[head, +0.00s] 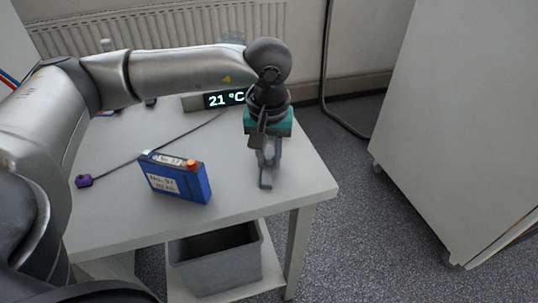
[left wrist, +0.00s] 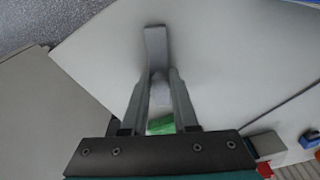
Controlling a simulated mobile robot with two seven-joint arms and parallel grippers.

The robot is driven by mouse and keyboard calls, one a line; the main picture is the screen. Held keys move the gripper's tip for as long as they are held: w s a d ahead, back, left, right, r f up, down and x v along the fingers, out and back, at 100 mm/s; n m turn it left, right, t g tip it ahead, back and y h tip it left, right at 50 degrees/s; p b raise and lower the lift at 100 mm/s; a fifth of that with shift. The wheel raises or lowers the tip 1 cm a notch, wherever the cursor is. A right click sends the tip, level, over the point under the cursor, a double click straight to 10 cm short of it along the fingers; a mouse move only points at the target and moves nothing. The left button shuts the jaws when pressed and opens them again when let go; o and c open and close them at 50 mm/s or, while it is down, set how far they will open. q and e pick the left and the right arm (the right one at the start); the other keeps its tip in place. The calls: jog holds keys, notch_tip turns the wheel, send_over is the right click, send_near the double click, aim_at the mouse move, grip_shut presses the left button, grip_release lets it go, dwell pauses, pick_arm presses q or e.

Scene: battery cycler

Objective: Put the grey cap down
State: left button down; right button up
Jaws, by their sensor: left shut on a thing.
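My left gripper (head: 267,160) points down over the right part of the table. It is shut on a small grey piece (left wrist: 160,92), which I take to be the grey cap, between its fingers in the left wrist view. A pale grey strip (left wrist: 155,45) shows beyond the fingertips; I cannot tell whether it is part of the held piece. In the head view the fingers hide most of the cap, and whether it touches the table is unclear. A blue battery (head: 175,178) with an orange cap (head: 192,163) stands left of the gripper. My right gripper is not in view.
The white table (head: 240,205) is clear around the gripper; its right edge is close. A display reading 21 °C (head: 225,99) stands behind. A dark cable runs to a purple piece (head: 83,181). A grey bin (head: 217,262) sits below; a large grey cabinet (head: 460,120) stands right.

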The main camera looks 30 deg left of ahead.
aim_at(269, 168)
pick_arm(q)
jog(key=c, duration=0.7)
grip_release()
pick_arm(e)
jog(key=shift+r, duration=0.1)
pick_arm(q)
jog(key=shift+r, duration=0.15)
jog(key=shift+s+d+r+p, duration=0.15)
jog(key=shift+r+p, duration=0.5)
jog(key=shift+r, duration=1.35)
jog(key=shift+s+d+r+p, duration=0.1)
jog(key=shift+s+r+p, duration=0.35)
jog(key=shift+r, duration=1.5)
jog(key=shift+s+d+r+p, duration=0.1)
jog(key=shift+r+p, duration=0.7)
jog(key=shift+r, duration=1.2)
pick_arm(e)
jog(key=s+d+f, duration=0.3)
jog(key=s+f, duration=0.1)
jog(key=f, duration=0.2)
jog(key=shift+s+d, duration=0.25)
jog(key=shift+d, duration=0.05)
